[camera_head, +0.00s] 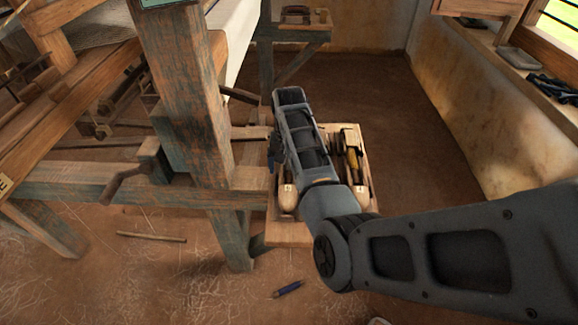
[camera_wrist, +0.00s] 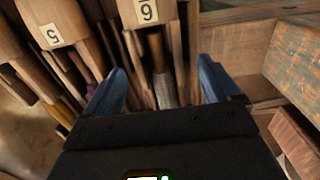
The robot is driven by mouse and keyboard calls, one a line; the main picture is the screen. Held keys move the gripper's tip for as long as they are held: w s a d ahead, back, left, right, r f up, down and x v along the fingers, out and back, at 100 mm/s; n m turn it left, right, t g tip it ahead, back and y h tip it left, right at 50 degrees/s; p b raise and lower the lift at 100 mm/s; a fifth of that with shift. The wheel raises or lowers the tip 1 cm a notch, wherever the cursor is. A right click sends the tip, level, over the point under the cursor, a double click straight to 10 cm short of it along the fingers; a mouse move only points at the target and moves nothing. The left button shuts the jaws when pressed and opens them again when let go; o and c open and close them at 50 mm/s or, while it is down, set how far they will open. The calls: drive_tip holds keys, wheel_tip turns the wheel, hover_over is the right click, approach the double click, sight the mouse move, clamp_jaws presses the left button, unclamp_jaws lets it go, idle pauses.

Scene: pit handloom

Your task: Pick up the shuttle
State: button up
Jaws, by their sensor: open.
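Wooden shuttles lie side by side on a small wooden shelf (camera_head: 287,236) beside the loom. In the wrist view, a shuttle with a "6" tag (camera_wrist: 147,13) is ahead of my gripper (camera_wrist: 162,84), its long slot running down between the two blue fingers. The fingers are apart with nothing visibly clamped; whether they touch the shuttle I cannot tell. A second shuttle with a "5" tag (camera_wrist: 58,40) lies to the left. In the head view, two pale shuttle tips (camera_head: 288,198) and (camera_head: 361,196) show on either side of my arm, which hides most of my gripper and the middle of the shelf.
The loom's thick worn post (camera_head: 185,90) and cross beam (camera_head: 110,193) stand close left of the shelf. A wall ledge (camera_head: 490,70) runs along the right. The floor beyond the shelf is open.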

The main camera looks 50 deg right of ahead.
drive_tip(key=shift+f, duration=0.7)
drive_tip(key=shift+c, duration=0.3)
drive_tip(key=c, duration=1.3)
drive_tip(key=shift+o, duration=0.2)
drive_tip(key=shift+r, duration=0.15)
drive_tip(key=shift+d+r, duration=0.1)
drive_tip(key=shift+r, duration=0.75)
drive_tip(key=shift+s+d+r, duration=0.1)
drive_tip(key=shift+r, duration=0.5)
drive_tip(key=shift+s+d+r, duration=0.1)
drive_tip(key=shift+r, duration=0.5)
drive_tip(key=s+d+r, duration=0.6)
drive_tip(key=s+d, duration=0.1)
drive_tip(key=d, duration=0.1)
drive_tip(key=shift+s+r+b, duration=0.35)
drive_tip(key=shift+s, duration=0.05)
